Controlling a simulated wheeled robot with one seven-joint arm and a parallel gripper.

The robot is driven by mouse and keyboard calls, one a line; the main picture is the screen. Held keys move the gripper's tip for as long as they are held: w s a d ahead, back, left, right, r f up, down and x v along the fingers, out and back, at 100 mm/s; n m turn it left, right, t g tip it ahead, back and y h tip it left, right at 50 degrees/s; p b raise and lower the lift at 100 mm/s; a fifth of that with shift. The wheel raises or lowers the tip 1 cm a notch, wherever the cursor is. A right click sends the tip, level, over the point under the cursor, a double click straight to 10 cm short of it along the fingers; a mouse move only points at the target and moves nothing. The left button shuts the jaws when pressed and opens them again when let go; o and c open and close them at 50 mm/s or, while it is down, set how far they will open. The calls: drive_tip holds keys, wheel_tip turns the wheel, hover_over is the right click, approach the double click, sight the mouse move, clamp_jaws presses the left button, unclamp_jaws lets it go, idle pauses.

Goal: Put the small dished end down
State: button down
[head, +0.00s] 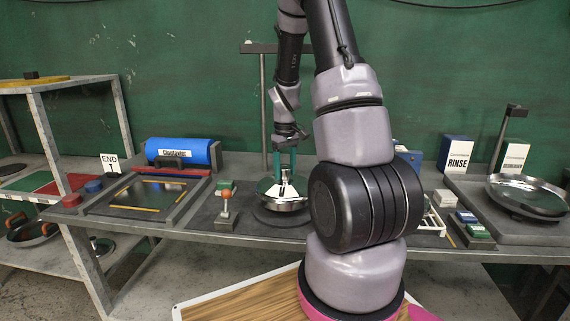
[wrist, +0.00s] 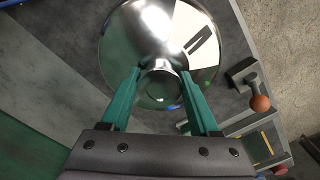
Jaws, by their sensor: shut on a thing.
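The small dished end (head: 283,201) is a shiny metal bowl shape at the middle of the bench. It is over a dark round base (head: 266,219); I cannot tell whether it touches it. My gripper (head: 284,170) comes from above with green fingers and is shut on the dished end. In the wrist view, the dished end (wrist: 190,38) fills the upper middle, with a short round neck at its near side. The fingertips of my gripper (wrist: 163,75) are on either side of this neck. My arm hides part of the bench to the right.
A lever with an orange knob (head: 226,194) stands close on the left; it also shows in the wrist view (wrist: 260,103). A framed dark plate (head: 140,195) and a blue roll (head: 180,152) are further left. A large metal dish (head: 530,193) and a RINSE box (head: 457,152) are at the right.

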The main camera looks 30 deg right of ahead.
sight(285, 180)
drive_tip(key=shift+f, duration=1.85)
drive_tip(key=shift+f, duration=0.1)
drive_tip(key=shift+c, duration=0.6)
unclamp_jaws()
wheel_tip(285, 180, up, 12)
drive_tip(key=shift+r, duration=0.1)
drive_tip(key=s+a+r+m+t, duration=0.1)
drive_tip(key=s+a+r+t, duration=0.15)
drive_tip(key=r, duration=0.35)
drive_tip(key=s+a+r+m+t, duration=0.1)
drive_tip(key=s+a+r+m, duration=0.1)
drive_tip(key=s+a+r, duration=0.35)
drive_tip(key=s+a+r+m+t+y, duration=0.2)
drive_tip(key=s+a+r, duration=0.4)
drive_tip(key=s+r, duration=0.3)
drive_tip(key=s+m+t, duration=0.1)
drive_tip(key=s, duration=0.2)
drive_tip(key=shift+s+a+r+t, duration=0.15)
drive_tip(key=shift+s+r+t, duration=0.05)
drive_tip(key=shift+t, duration=0.15)
